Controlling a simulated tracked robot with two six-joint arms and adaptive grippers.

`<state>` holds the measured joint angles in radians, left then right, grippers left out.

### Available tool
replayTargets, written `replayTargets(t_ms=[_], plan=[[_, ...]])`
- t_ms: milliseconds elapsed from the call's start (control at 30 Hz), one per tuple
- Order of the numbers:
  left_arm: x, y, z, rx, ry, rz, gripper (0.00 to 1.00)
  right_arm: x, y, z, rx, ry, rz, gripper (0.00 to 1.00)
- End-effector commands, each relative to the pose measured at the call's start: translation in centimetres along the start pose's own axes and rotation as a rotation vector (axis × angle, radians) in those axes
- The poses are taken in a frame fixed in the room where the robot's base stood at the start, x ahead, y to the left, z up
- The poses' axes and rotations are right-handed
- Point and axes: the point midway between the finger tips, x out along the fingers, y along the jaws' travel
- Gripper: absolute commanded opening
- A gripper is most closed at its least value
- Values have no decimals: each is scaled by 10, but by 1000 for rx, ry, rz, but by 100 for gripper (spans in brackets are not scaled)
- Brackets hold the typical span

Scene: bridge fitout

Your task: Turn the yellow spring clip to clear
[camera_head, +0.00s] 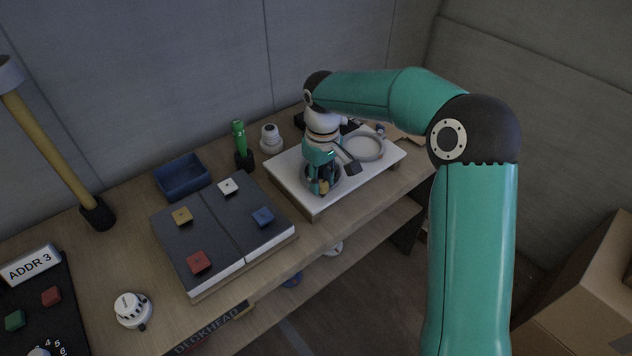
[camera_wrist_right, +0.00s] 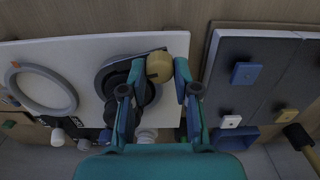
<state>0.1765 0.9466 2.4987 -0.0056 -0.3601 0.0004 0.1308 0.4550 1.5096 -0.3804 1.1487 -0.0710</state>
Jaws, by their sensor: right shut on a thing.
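The yellow spring clip (camera_head: 323,187) stands at the front edge of a dark round seat on the white board (camera_head: 282,163). In the right wrist view the yellow clip (camera_wrist_right: 159,67) is between the two fingers of my right gripper (camera_wrist_right: 161,82). The dark round seat (camera_wrist_right: 106,78) is beside it, to the left. In the head view my right gripper (camera_head: 322,176) reaches down over the seat and is shut on the clip, hiding part of both. My left gripper is not in view.
A pale ring (camera_head: 363,147) lies on the board's right part. A dark panel with coloured blocks (camera_head: 198,262) is to the left. A green-topped tool (camera_head: 239,137), a white knob (camera_head: 271,135) and a blue tray (camera_head: 183,177) stand behind. Cardboard boxes (camera_head: 580,290) are at lower right.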

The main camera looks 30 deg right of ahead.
Motion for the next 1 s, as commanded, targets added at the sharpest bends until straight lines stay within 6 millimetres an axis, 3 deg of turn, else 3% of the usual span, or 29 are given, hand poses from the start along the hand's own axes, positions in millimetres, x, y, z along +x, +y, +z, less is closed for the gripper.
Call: replayTargets(t_ms=[400, 933, 967, 1000], plan=[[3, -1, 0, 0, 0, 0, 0, 4, -1, 5, 221, -22, 0, 0], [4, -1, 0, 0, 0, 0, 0, 4, -2, 4, 252, -23, -1, 0], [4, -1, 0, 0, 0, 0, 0, 4, -2, 4, 252, -23, -1, 32], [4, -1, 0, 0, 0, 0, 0, 4, -2, 4, 252, -24, -1, 39]])
